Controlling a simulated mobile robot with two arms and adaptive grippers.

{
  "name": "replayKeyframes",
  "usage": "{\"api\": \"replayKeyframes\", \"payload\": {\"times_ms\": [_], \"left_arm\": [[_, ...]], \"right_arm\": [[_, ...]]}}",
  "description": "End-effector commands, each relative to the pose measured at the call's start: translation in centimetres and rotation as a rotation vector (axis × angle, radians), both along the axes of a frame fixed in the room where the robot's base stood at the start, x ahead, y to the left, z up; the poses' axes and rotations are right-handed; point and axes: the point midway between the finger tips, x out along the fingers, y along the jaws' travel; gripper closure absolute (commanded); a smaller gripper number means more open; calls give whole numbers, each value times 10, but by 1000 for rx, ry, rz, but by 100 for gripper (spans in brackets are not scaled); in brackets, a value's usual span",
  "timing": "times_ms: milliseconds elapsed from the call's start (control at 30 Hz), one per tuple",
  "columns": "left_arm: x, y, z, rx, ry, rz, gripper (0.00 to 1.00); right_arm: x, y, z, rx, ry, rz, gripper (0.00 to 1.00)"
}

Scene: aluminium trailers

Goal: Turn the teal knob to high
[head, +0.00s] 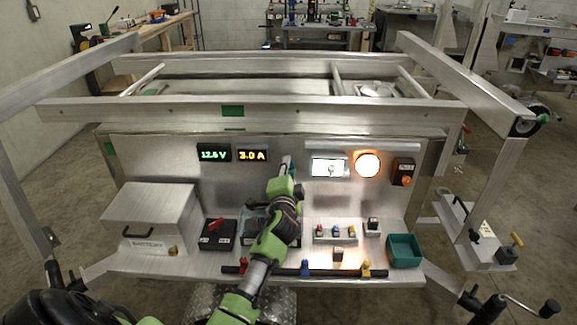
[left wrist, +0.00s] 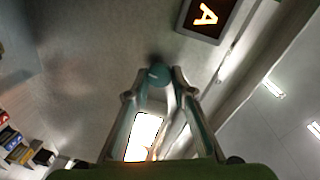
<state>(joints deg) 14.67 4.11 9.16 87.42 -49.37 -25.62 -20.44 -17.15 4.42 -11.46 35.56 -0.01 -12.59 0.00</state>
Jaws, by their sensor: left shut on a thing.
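The teal knob (left wrist: 158,75) is on the metal panel, and in the left wrist view it sits between my two fingertips with a small pale mark on its face. My left gripper (head: 286,166) reaches up to the panel in the head view and is shut on the knob; its fingers also show in the left wrist view (left wrist: 154,88). In the head view the gripper mostly hides the knob, so I cannot read its setting there. My right gripper is not in view.
Above left of the gripper are a green voltage display (head: 214,153) and an orange "3.0 A" display (head: 252,155). To the right are a white lit screen (head: 329,167), a glowing round lamp (head: 367,165) and a box with an orange button (head: 403,171). A teal bin (head: 404,250) stands on the shelf.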

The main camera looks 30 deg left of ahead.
Motion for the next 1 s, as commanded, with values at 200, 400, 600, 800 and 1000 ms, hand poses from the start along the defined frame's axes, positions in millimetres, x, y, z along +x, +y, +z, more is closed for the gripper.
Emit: {"api": "replayKeyframes", "payload": {"times_ms": [200, 400, 600, 800, 1000], "left_arm": [[0, 3, 5, 182, 106, 5, 99], [1, 3, 6, 345, 204, 6, 99], [1, 3, 6, 501, 300, 8, 99], [1, 3, 7, 635, 380, 9, 99], [2, 3, 8, 731, 437, 10, 99]], "right_arm": [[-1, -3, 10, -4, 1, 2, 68], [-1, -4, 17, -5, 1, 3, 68], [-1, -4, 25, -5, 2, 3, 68], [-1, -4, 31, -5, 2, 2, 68], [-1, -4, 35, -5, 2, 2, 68]]}}
